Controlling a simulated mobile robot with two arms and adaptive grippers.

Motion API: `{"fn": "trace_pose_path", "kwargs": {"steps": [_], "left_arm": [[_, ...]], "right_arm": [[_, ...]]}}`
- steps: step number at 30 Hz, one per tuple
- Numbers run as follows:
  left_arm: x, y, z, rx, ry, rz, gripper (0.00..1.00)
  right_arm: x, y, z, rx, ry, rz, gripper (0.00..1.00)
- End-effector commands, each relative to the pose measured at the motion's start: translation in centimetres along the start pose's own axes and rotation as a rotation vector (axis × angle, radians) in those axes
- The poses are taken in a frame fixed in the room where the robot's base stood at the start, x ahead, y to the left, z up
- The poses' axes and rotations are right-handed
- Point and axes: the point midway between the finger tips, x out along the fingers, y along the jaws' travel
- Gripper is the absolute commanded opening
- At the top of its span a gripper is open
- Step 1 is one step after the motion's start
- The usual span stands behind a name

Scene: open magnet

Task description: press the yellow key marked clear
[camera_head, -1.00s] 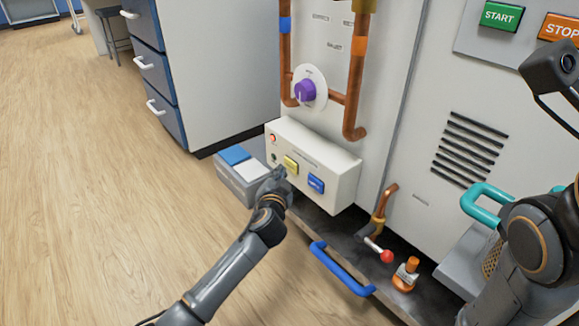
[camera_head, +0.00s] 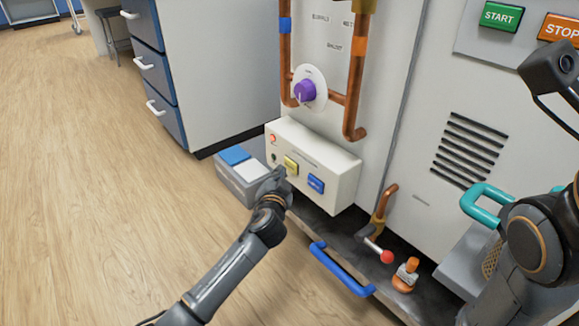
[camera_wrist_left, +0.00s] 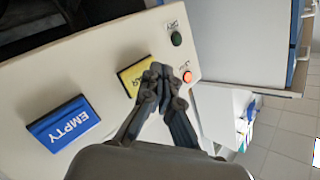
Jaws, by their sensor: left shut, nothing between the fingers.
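The yellow key (camera_head: 291,165) sits on the front of a cream control box (camera_head: 335,187), left of the blue key (camera_head: 316,185). In the left wrist view the yellow key (camera_wrist_left: 134,76) is partly hidden behind my fingers, so only part of its marking shows. The blue key there (camera_wrist_left: 63,123) reads EMPTY. My left gripper (camera_head: 281,173) is shut and empty, its fingertips just in front of the yellow key's edge. In the left wrist view the fingertips (camera_wrist_left: 162,72) overlap the key's right side; I cannot tell if they touch it. My right gripper is out of view.
An orange-red lamp (camera_wrist_left: 187,77) and a dark green one (camera_wrist_left: 176,39) sit beside the yellow key. A grey case with blue and white tops (camera_head: 233,155) stands left of the box. A blue handle (camera_head: 342,270) and a red-knobbed lever (camera_head: 386,256) lie below right.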

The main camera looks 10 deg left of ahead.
Motion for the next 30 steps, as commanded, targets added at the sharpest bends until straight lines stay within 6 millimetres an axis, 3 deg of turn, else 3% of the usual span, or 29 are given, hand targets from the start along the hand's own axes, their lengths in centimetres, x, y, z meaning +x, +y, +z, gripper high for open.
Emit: {"fn": "trace_pose_path", "kwargs": {"steps": [30], "left_arm": [[0.87,0.62,-0.66,-0.001,0.000,0.000,0.00]], "right_arm": [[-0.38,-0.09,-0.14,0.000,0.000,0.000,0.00]]}}
